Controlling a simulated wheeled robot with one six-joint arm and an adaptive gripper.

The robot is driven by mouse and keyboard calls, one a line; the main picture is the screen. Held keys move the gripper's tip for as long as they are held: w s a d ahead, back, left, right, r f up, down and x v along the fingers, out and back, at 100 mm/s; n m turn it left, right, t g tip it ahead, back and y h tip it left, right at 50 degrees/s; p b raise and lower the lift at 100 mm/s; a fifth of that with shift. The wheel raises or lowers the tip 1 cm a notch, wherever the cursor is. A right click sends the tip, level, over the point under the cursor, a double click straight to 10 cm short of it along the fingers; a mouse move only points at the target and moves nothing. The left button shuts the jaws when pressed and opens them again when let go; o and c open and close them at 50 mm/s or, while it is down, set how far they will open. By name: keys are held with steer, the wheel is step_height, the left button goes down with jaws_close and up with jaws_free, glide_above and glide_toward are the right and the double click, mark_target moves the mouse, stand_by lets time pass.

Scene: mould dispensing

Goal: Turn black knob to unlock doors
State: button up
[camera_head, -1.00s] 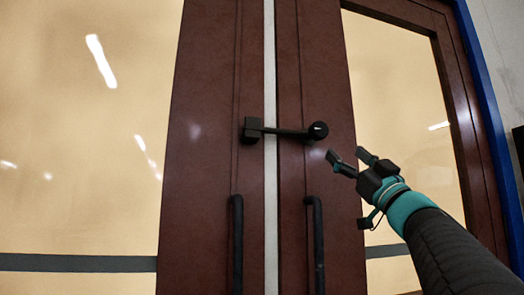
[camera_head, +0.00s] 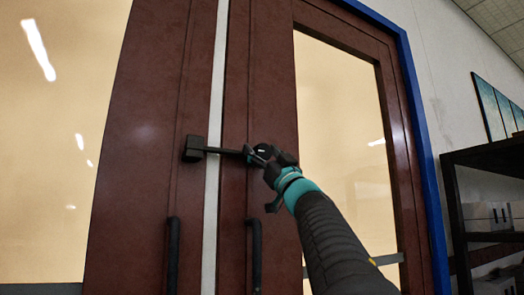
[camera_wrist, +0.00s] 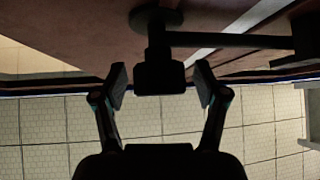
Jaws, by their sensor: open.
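The black knob (camera_wrist: 160,76) sits on the right brown door and is joined to a horizontal black latch bar (camera_head: 222,151). The bar spans the pale gap between the doors to a black catch block (camera_head: 193,149) on the left door. My gripper (camera_head: 256,153) is at the knob end of the bar and hides most of the knob in the head view. In the wrist view my gripper (camera_wrist: 161,82) is open, with one finger on each side of the knob. Gaps show between the fingers and the knob.
Two vertical black handles, left (camera_head: 173,255) and right (camera_head: 255,255), hang below the latch. A blue door frame (camera_head: 421,150) edges the right door. A black shelf (camera_head: 490,157) with boxes stands at the right wall. Tiled floor (camera_wrist: 60,130) shows in the wrist view.

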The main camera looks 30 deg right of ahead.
steer(key=shift+c, duration=0.2)
jaws_close()
